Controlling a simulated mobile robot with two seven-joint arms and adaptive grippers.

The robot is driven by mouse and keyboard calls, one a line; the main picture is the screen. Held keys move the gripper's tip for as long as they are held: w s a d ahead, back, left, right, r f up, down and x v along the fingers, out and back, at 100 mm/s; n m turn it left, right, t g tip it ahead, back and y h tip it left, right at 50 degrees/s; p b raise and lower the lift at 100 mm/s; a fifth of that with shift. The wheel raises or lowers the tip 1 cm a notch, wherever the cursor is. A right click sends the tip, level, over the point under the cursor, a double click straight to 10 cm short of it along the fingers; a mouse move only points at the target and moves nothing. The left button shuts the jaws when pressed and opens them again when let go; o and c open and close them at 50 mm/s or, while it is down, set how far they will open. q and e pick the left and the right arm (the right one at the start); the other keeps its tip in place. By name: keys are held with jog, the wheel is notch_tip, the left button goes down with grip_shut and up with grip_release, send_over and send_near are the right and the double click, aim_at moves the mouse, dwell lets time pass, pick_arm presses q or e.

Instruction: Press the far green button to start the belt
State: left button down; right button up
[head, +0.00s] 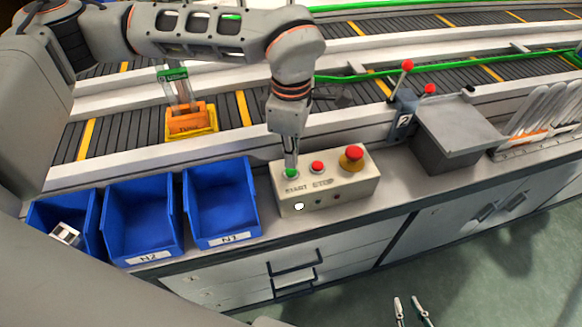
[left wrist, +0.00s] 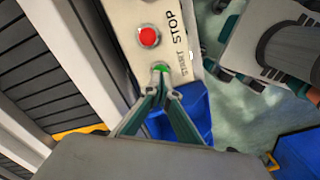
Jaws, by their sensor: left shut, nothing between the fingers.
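The green START button (head: 287,174) sits on the left end of a beige control box (head: 330,186). A red STOP button (head: 317,167) and a larger red knob on a yellow base (head: 351,158) are to its right. My left gripper (head: 291,169) points down, shut and empty, with its fingertips at the green button. In the left wrist view the fingertips (left wrist: 163,84) partly cover the green button (left wrist: 160,68); I cannot tell whether they press it. My right gripper (head: 410,308) is open and empty, low over the floor, at the bottom edge.
Blue bins (head: 220,240) stand left of the box, one holding a white item (head: 65,234). The belt (head: 225,105) runs behind, carrying an orange holder (head: 190,120).

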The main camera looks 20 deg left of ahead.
pick_arm(q)
jog(key=shift+f, duration=0.1)
pick_arm(e)
jog(key=shift+w+r, duration=0.15)
jog(key=shift+w, duration=0.25)
pick_arm(q)
jog(key=shift+f, duration=0.2)
pick_arm(e)
jog(key=shift+s, duration=0.15)
pick_arm(q)
jog(key=shift+f, duration=0.25)
pick_arm(e)
jog(key=shift+s+f, duration=0.45)
pick_arm(q)
jog(key=shift+f, duration=0.2)
jog(key=shift+f+b, duration=0.1)
jog(key=shift+b, duration=0.2)
pick_arm(e)
jog(key=shift+w, duration=0.15)
pick_arm(q)
jog(key=shift+f, duration=0.15)
pick_arm(e)
jog(key=shift+w, duration=0.25)
